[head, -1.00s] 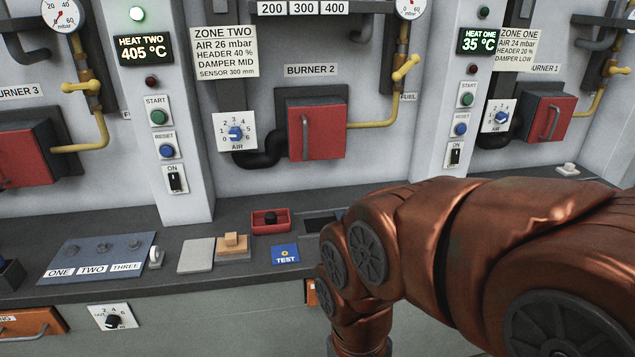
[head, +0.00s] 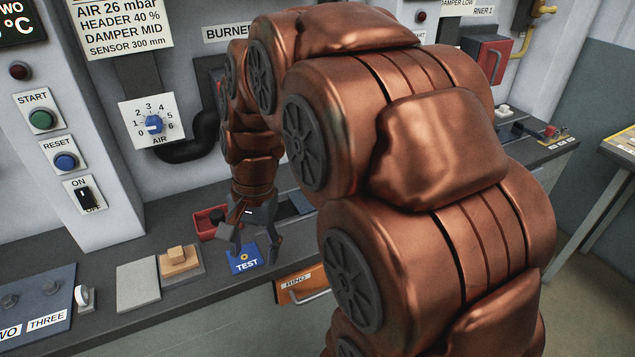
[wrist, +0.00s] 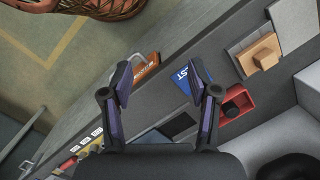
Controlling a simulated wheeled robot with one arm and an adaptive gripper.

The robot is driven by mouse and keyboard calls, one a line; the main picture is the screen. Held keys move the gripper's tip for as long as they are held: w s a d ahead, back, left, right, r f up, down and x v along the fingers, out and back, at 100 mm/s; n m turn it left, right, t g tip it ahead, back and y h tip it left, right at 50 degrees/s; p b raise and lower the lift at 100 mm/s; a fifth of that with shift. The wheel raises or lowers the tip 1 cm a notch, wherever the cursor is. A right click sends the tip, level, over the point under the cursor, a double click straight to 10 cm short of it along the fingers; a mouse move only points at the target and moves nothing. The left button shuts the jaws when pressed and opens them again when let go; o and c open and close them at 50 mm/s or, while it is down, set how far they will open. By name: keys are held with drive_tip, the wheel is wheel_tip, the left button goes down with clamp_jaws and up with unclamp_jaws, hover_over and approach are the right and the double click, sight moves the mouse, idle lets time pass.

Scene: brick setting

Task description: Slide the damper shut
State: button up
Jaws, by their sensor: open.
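No part in view carries a damper label on itself, so I cannot tell which one is the damper. The zone two sign (head: 122,28) reads damper mid. A tan block (head: 178,257) sits on a grey base on the ledge, and it also shows in the wrist view (wrist: 262,54). A red tray (head: 205,226) with a black knob stands right of it. My gripper (head: 256,262) is open and empty, pointing down over the ledge by the blue TEST card (head: 243,260). In the wrist view my fingers (wrist: 160,76) are spread, with the card beside one fingertip.
An orange drawer front (head: 297,284) with a handle is below the ledge edge. A dark recess (wrist: 176,126) lies in the ledge near my gripper. The air dial (head: 153,124) and start, reset and on controls are on the wall. My arm hides much of burner 2.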

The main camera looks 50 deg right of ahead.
drive_tip(key=w+d+f+m+t, duration=0.1)
drive_tip(key=w+d+m, duration=0.4)
drive_tip(key=d, duration=0.3)
drive_tip(key=w+d+m+t, duration=0.1)
drive_tip(key=w+d+m, duration=0.4)
drive_tip(key=d, duration=0.3)
drive_tip(key=w+d+f+m+t+b, duration=0.1)
drive_tip(key=d+m, duration=0.4)
drive_tip(key=d, duration=0.4)
drive_tip(key=w+d+f+m+t+b, duration=0.15)
drive_tip(key=d+m, duration=0.25)
drive_tip(key=d, duration=0.4)
drive_tip(key=shift+s+p+x, duration=0.2)
drive_tip(key=shift+p+x, duration=0.45)
drive_tip(key=shift+x, duration=1.3)
drive_tip(key=shift+s+p+x, duration=0.15)
drive_tip(key=shift+p+x, duration=0.45)
drive_tip(key=shift+x, duration=1.35)
drive_tip(key=shift+f, duration=0.1)
clamp_jaws()
